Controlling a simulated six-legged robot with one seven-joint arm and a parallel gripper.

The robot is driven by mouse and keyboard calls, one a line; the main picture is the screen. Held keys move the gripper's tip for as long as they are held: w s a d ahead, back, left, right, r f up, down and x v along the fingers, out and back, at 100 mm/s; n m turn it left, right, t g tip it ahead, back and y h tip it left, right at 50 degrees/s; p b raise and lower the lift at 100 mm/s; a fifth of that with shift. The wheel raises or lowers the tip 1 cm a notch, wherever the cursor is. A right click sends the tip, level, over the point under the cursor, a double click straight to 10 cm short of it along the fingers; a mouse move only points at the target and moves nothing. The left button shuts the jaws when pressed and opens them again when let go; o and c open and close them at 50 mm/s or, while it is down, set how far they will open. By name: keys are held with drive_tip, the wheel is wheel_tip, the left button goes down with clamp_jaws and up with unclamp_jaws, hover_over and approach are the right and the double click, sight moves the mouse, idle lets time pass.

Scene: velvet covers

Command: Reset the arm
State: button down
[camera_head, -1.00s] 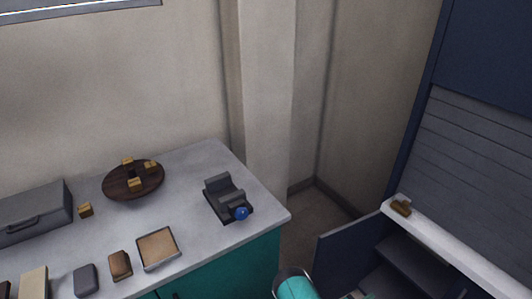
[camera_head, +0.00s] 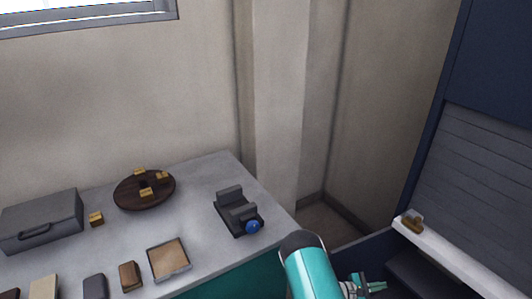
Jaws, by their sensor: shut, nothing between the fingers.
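My arm (camera_head: 313,268) rises from the bottom edge in the head view, teal with a dark rounded joint at its top. My gripper (camera_head: 376,286) shows small and green just right of the arm, low in the picture. It is shut and empty, in front of the dark open cabinet. It touches nothing that I can make out. Part of the wrist is hidden behind the arm.
The grey counter (camera_head: 215,262) at left bears a dark round board (camera_head: 130,197) with small yellow blocks, a grey case (camera_head: 40,222), a black device with a blue knob (camera_head: 253,227) and a shallow tray (camera_head: 170,272). At right, a white ledge (camera_head: 450,263) holds a brass piece (camera_head: 412,222).

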drive_tip(key=s+a+r+m+g+y, duration=0.1)
drive_tip(key=a+r+m+y, duration=0.25)
drive_tip(key=r, duration=0.55)
drive_tip(key=s+a+r+m+g+y, duration=0.2)
drive_tip(key=a+r+m, duration=0.2)
drive_tip(key=r, duration=0.6)
drive_tip(key=s+a+r+m+g+y, duration=0.1)
drive_tip(key=a+r+m+y, duration=0.25)
drive_tip(key=r, duration=0.55)
drive_tip(key=s+a+r+m+t+y, duration=0.3)
drive_tip(key=s+a+r+t+y, duration=0.5)
drive_tip(key=s+a+r, duration=0.9)
wheel_tip(320, 180, up, 2)
drive_tip(key=shift+s+a+r+m, duration=0.1)
drive_tip(key=shift+s+a+m, duration=0.25)
drive_tip(key=shift+a, duration=0.45)
